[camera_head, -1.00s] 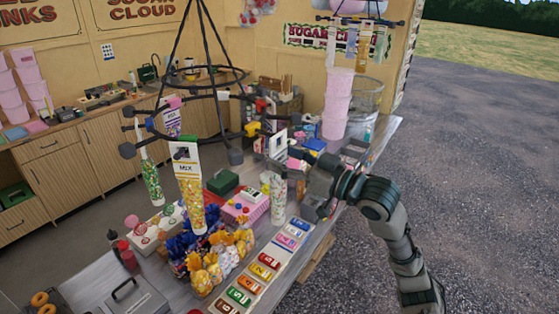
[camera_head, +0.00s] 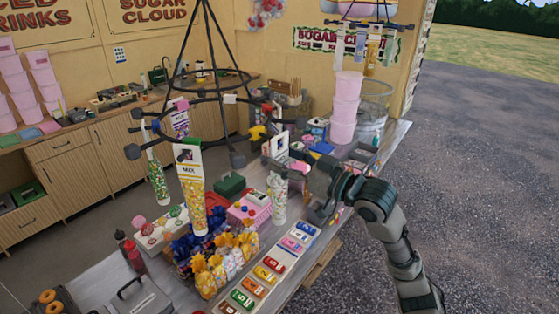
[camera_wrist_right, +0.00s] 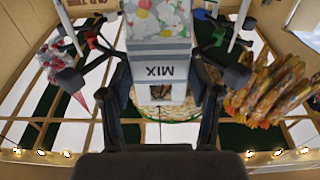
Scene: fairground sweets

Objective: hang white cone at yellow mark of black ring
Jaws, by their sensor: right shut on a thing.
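The white cone (camera_head: 278,194), a clear bag of pale sweets with a white card header, hangs point down from my right gripper (camera_head: 287,164). The gripper is shut on its header; in the right wrist view the MIX header (camera_wrist_right: 160,72) sits between the fingers. The black ring (camera_head: 215,97) hangs on black rods at centre, with pegs around it. Its yellow mark (camera_head: 257,131) is on the near right side, just left of and above the held header. Whether the header touches a peg, I cannot tell. My left gripper is not in view.
An orange-yellow MIX cone (camera_head: 191,190) and a green cone (camera_head: 158,181) hang on the ring's near and left sides. Below are wrapped sweets (camera_head: 210,268), a pink box (camera_head: 248,208) and a row of coloured labels (camera_head: 268,269). Pink tubs (camera_head: 344,105) stand behind my right arm.

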